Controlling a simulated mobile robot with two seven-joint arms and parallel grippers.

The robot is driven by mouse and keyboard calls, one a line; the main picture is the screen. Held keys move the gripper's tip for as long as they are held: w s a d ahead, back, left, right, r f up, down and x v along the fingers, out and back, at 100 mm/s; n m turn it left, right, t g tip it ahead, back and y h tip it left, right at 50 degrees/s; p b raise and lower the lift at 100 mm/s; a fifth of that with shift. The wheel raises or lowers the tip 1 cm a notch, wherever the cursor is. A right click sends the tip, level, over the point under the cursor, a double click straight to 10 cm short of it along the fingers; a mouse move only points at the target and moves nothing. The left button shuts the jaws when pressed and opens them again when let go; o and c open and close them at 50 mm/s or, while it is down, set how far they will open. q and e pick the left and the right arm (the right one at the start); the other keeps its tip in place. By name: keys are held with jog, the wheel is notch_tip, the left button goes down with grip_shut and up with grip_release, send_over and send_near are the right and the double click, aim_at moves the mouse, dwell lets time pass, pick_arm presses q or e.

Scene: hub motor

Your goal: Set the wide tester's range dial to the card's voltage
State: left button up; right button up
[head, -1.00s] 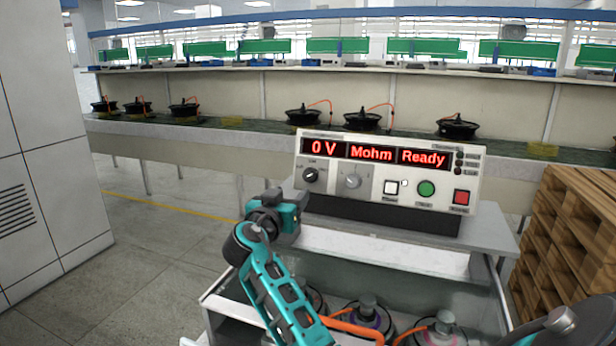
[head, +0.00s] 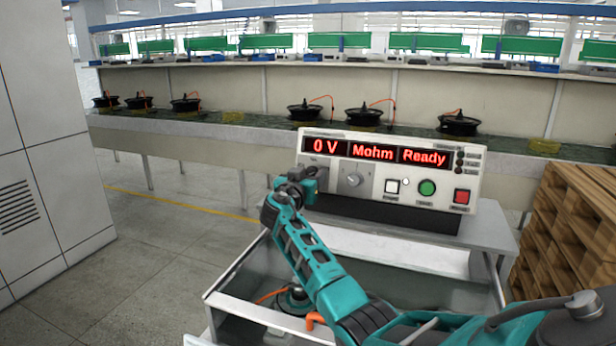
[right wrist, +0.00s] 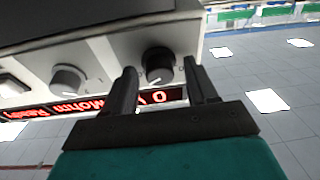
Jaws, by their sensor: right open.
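The wide tester (head: 330,200) stands on a grey table with its front facing me. Its red displays read "0 V", "Mohm" and "Ready". In the right wrist view the black dial (right wrist: 158,64) shows upside down between my right gripper's open fingers (right wrist: 165,85); I cannot tell whether they touch it. A grey dial (right wrist: 68,80) sits beside it, and it also shows in the head view (head: 352,180). In the head view my right gripper (head: 308,178) covers the black dial. I see no card. My left gripper is not in view.
A tray with pale walls (head: 240,268) sits in front of the tester, with a hub motor (head: 292,300) partly behind my right arm. Wooden pallets (head: 570,240) are stacked at the right. A grey cabinet (head: 45,150) stands at the left, with open floor beside it.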

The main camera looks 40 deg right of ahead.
jog(key=shift+c, duration=0.3)
jog(key=shift+a+r, duration=0.1)
jog(key=c, duration=1)
jog(key=shift+s+n, duration=0.1)
jog(key=shift+n, duration=0.4)
jog(key=n, duration=0.2)
jog(key=n+t+y, duration=0.1)
jog(key=n, duration=0.2)
jog(key=shift+r+n, duration=0.2)
jog(key=shift+n, duration=0.1)
jog(key=n+y, duration=0.1)
jog(key=n, duration=0.2)
jog(key=n+y, duration=0.1)
jog(key=n, duration=0.3)
jog(key=shift+r+t, duration=0.15)
jog(key=shift+t, duration=0.25)
jog(key=n, duration=0.2)
jog(key=n+y, duration=0.1)
jog(key=n, duration=0.3)
jog(key=shift+d+g, duration=0.25)
jog(key=shift+g, duration=0.15)
jog(key=n+g+y, duration=0.1)
jog(key=n, duration=0.4)
jog(key=shift+r, duration=0.1)
jog(key=shift+n, duration=0.4)
